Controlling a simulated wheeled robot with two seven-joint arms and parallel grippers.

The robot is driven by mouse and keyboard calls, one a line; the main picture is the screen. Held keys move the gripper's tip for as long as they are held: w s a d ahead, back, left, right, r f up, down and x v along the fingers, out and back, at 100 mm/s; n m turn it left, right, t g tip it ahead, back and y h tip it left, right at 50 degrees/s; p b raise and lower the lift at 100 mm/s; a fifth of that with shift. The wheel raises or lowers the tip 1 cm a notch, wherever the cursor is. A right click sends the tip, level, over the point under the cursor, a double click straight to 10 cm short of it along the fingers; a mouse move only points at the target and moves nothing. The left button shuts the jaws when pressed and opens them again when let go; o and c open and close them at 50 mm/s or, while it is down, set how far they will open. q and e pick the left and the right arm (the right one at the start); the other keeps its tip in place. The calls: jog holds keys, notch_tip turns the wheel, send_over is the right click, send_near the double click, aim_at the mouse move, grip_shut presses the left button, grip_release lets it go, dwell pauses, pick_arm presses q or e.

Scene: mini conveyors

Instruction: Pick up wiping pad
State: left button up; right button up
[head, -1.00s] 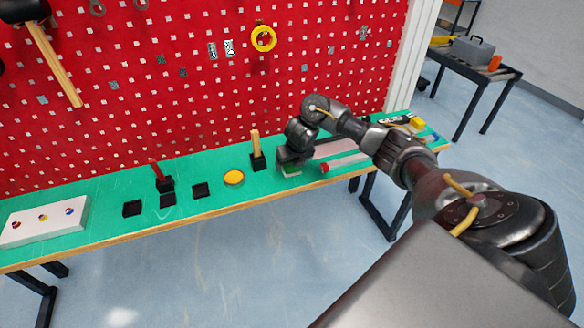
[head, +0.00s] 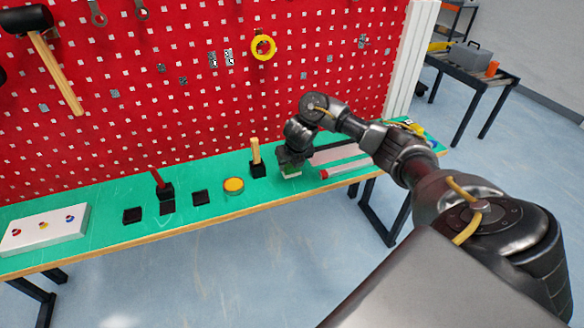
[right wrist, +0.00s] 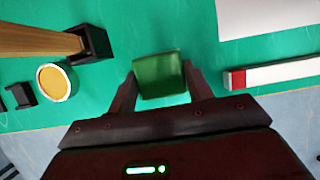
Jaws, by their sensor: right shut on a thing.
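The wiping pad is a small green block (right wrist: 161,75) held between the two fingers of my right gripper (right wrist: 160,90) in the right wrist view. In the head view my right gripper (head: 289,165) is at the bench, just right of the wooden-handled tool, with a pale underside of the pad (head: 291,174) showing below it. The gripper is shut on the pad. I cannot tell how far the pad is from the bench top. My left gripper is not in view.
On the green bench (head: 110,215), a wooden-handled tool (head: 256,160) in a black holder and a yellow round tin (head: 233,185) stand to the left. A white bar with a red end (head: 345,168) lies to the right. The red pegboard (head: 180,110) rises behind.

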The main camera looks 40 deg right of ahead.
jog(key=s+a+r+p, duration=0.7)
jog(key=a+r, duration=0.3)
jog(key=a, duration=0.2)
jog(key=shift+a+p, duration=0.15)
jog(key=shift+p, duration=0.75)
